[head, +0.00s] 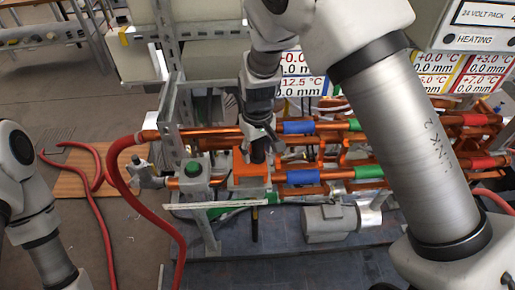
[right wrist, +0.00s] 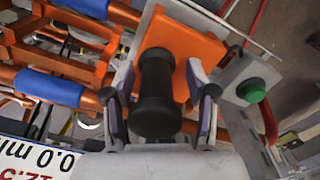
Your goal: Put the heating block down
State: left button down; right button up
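The heating block (head: 250,180) is an orange block at the centre of the head view, among copper pipes on the metal stand. In the right wrist view the orange block (right wrist: 203,48) carries an upright black handle (right wrist: 157,85). My right gripper (head: 260,143) is above the block, and its fingers (right wrist: 160,108) stand on both sides of the handle, with small gaps showing. The gripper and handle hide part of the block in the head view. I cannot tell exactly how its underside sits. My left arm shows at the left edge, but its gripper is out of view.
Copper pipes with blue bands (head: 299,127) run right from the block. A green button (head: 193,169) on a grey box is just left of it. A red hose (head: 115,172) loops at the left. A grey motor (head: 330,222) sits in front. Display panels (head: 303,86) stand behind.

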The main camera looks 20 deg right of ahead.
notch_tip(320, 180, up, 12)
jog(key=b, duration=0.3)
jog(key=shift+f, duration=0.15)
jog(key=shift+w, duration=0.1)
